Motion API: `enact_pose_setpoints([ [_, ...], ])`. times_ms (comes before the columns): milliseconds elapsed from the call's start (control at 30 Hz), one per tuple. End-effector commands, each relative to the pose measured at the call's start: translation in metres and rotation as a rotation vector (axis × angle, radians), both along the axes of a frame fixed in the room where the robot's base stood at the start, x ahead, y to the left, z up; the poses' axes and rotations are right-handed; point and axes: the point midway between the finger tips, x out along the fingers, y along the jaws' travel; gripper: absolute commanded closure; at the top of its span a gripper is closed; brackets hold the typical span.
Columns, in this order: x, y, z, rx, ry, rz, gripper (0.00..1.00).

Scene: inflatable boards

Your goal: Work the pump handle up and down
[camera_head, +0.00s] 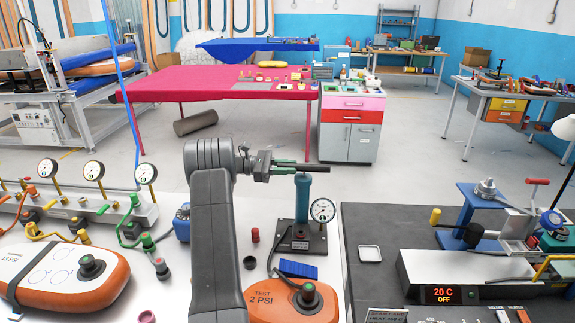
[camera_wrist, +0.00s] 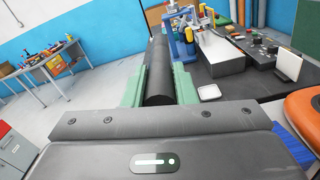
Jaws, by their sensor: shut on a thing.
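The hand pump has a teal upright barrel (camera_head: 303,197) on a dark base plate (camera_head: 300,240), with a round white gauge (camera_head: 323,210) at its right. My gripper (camera_head: 300,167) reaches in from the left, level, at the top of the barrel. Its green fingers are shut on the black pump handle, which shows in the wrist view as a thick dark cylinder (camera_wrist: 158,72) lying between the fingers. The handle sits low, close above the barrel top. The pump rod is hidden.
An orange board labelled TEST 2 PSI (camera_head: 275,300) and a blue block (camera_head: 298,269) lie in front of the pump. A dark bench with a heater unit (camera_head: 445,292) stands to the right. A gauge manifold (camera_head: 75,208) is at left. The air above the pump looks clear.

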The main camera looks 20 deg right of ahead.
Motion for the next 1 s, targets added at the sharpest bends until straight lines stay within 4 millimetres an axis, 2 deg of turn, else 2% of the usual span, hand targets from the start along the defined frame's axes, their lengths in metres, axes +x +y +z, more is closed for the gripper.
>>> enact_pose_setpoints([
  [33,-0.001,0.0,-0.007,0.011,0.009,-0.001,1.0],
  [133,-0.001,0.0,-0.008,0.012,0.011,-0.002,1.0],
  [167,-0.001,0.0,-0.008,0.014,0.011,-0.002,0.72],
  [233,-0.001,0.0,-0.008,0.012,0.011,-0.001,0.58],
  [267,-0.001,0.0,-0.008,0.012,0.011,-0.001,0.54],
  [533,-0.001,0.001,-0.005,0.008,0.007,-0.001,0.54],
  [667,0.004,0.008,-0.006,0.008,0.006,0.001,0.54],
  [767,0.011,0.023,-0.007,0.008,0.005,0.003,0.54],
  [1000,0.035,0.073,-0.008,0.008,0.005,0.003,0.54],
])
